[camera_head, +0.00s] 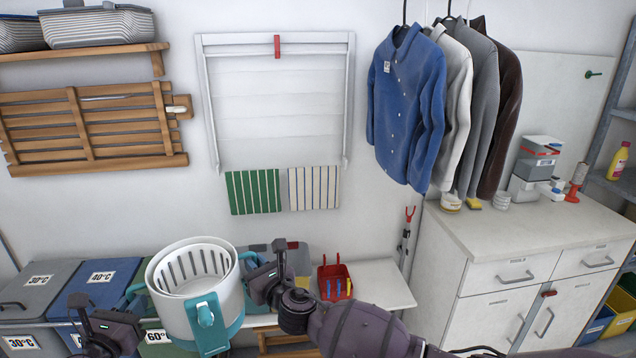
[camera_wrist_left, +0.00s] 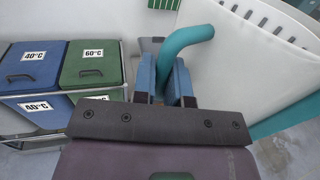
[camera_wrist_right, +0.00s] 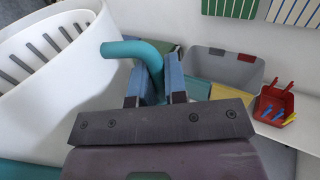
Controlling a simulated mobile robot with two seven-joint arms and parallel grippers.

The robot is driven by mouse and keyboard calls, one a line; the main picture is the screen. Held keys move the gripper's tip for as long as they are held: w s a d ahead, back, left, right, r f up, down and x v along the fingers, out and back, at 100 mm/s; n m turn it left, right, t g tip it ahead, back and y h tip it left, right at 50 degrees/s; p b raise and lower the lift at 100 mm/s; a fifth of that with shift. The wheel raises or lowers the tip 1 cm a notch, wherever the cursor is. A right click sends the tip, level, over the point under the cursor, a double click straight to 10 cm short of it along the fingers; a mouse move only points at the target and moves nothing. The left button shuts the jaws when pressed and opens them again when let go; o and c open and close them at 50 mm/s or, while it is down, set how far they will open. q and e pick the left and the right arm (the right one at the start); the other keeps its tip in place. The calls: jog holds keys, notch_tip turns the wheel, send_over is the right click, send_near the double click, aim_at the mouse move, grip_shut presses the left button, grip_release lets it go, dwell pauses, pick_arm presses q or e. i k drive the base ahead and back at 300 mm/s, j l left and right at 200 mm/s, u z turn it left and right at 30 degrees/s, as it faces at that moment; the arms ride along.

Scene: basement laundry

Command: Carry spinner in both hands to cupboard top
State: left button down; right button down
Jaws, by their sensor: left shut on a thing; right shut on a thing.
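The spinner (camera_head: 200,300) is a white slotted tub with a teal base and teal side handles, held up in front of the low bench. My left gripper (camera_head: 125,312) is shut on its left handle; the left wrist view shows the blue fingers (camera_wrist_left: 164,82) around the teal handle (camera_wrist_left: 190,38). My right gripper (camera_head: 255,275) is shut on its right handle; the right wrist view shows the fingers (camera_wrist_right: 155,84) around that handle (camera_wrist_right: 130,50). The cupboard top (camera_head: 490,228) is at the right, well away from the spinner. The spinner looks roughly upright; its underside is hidden.
On the cupboard top, stacked boxes (camera_head: 537,160), a red-based item (camera_head: 573,192) and small items stand towards the back; its front is clear. Hanging shirts (camera_head: 408,110) reach down near its left end. A red caddy (camera_head: 334,280) sits on the bench (camera_head: 385,285). Laundry bins (camera_head: 40,287) stand left.

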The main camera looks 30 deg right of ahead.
aim_at(507, 228)
jog(key=l+z, duration=0.1)
jog(key=z, duration=1.45)
jog(key=i+z, duration=0.1)
jog(key=z, duration=0.3)
jog(key=i+z, duration=0.15)
jog(key=z, duration=0.2)
jog(key=i+z, duration=0.2)
jog(key=z, duration=0.15)
jog(key=i+z, duration=0.3)
jog(key=i+l+z, duration=0.3)
jog(key=i, duration=0.2)
jog(key=i+u, duration=0.2)
jog(key=i, duration=0.45)
jog(key=i+u, duration=0.3)
jog(key=i, duration=0.35)
jog(key=i+l+u, duration=0.1)
jog(key=u, duration=0.65)
